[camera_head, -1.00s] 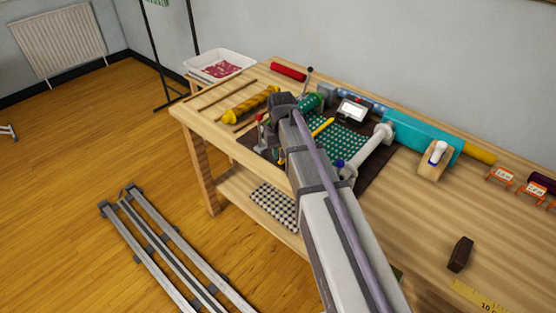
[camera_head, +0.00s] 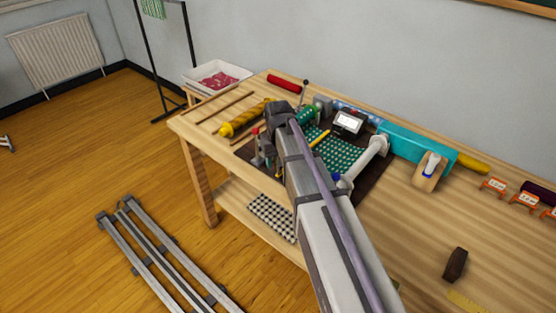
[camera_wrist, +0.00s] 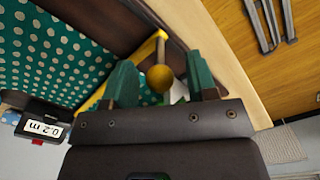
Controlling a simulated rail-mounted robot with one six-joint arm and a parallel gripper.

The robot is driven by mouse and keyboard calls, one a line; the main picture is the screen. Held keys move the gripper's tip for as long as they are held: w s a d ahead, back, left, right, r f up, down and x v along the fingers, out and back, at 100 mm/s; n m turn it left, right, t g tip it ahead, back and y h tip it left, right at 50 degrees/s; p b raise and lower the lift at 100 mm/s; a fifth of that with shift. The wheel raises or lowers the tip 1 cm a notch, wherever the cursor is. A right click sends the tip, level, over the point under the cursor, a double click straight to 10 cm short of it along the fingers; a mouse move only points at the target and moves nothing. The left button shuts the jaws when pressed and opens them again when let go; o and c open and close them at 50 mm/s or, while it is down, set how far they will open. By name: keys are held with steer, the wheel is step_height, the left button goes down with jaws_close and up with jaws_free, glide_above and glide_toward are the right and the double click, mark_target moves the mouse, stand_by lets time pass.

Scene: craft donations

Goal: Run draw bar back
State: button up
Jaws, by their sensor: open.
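The draw bar (camera_head: 319,139) is a yellow bar lying across the green dotted cloth (camera_head: 345,154), partly hidden by my arm in the head view. The wrist view shows part of the bar (camera_wrist: 161,47) and its round yellow knob (camera_wrist: 159,78). My gripper (camera_wrist: 161,78) has its two green fingers apart, one on each side of the knob, with visible gaps to it. The fingertips are hidden behind my arm in the head view. A small display box (camera_head: 348,122) stands behind the cloth; it reads 0.2 m in the wrist view (camera_wrist: 42,125).
A yellow fabric roll (camera_head: 240,118) and a white tray (camera_head: 218,78) are at the left. A dark block (camera_head: 455,264) stands on the bench's mostly clear right front.

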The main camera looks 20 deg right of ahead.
step_height(320, 180, up, 9)
steer(key=p, duration=0.7)
steer(key=shift+r+p, duration=0.1)
steer(key=shift+p, duration=0.25)
steer(key=shift+f, duration=0.2)
